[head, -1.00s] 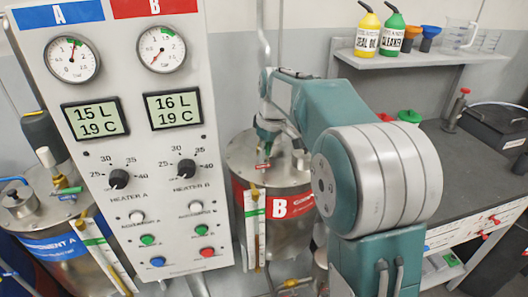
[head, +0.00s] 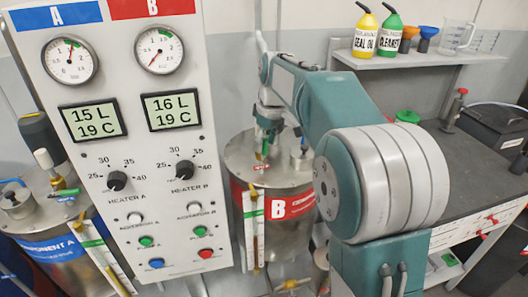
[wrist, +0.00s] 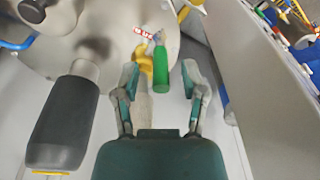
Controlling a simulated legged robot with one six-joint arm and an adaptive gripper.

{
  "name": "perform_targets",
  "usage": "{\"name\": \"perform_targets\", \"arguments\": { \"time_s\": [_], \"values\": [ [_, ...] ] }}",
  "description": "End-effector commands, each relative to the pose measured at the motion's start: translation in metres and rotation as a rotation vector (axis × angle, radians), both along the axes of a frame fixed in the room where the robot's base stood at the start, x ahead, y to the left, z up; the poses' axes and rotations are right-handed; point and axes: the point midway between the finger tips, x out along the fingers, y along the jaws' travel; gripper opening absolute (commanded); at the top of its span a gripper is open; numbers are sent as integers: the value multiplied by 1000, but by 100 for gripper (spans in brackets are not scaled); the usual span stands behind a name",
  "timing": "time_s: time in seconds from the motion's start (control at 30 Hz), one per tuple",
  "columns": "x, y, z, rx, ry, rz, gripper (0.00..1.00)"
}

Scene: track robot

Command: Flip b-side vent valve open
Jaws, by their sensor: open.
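The b-side tank (head: 285,205) has a red band with a "B" and a grey metal lid, also seen in the wrist view (wrist: 95,25). The vent valve's green handle (wrist: 162,80) points toward my gripper in the wrist view, beside a yellow part (wrist: 145,62) and a small red-and-white label (wrist: 144,32). My gripper (wrist: 161,74) is open, with one finger on each side of the green handle. Gaps show between the handle and both fingers. In the head view my gripper (head: 268,133) is above the tank lid, and the valve is mostly hidden.
A dark grey cylinder (wrist: 65,125) stands left of the handle in the wrist view. The control panel (head: 125,215) is left of the b-side tank. The a-side tank (head: 55,240) is further left. A workbench (head: 475,175) and a shelf with bottles (head: 420,60) are on the right.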

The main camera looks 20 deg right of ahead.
Motion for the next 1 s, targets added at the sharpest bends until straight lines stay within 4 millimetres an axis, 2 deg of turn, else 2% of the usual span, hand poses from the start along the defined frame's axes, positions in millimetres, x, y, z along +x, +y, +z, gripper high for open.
{"name": "perform_targets", "arguments": {
  "time_s": [0.03, 0.2, 0.4, 0.83, 1.0],
  "values": [
    [-1, -1, 13, 0, -5, -1, 55],
    [-5, -5, 47, -1, -3, 0, 55],
    [-7, -7, 74, -1, -1, 0, 55],
    [-10, -7, 80, -1, 2, -2, 55],
    [-29, -4, 85, -4, -20, -42, 55]
  ]
}}
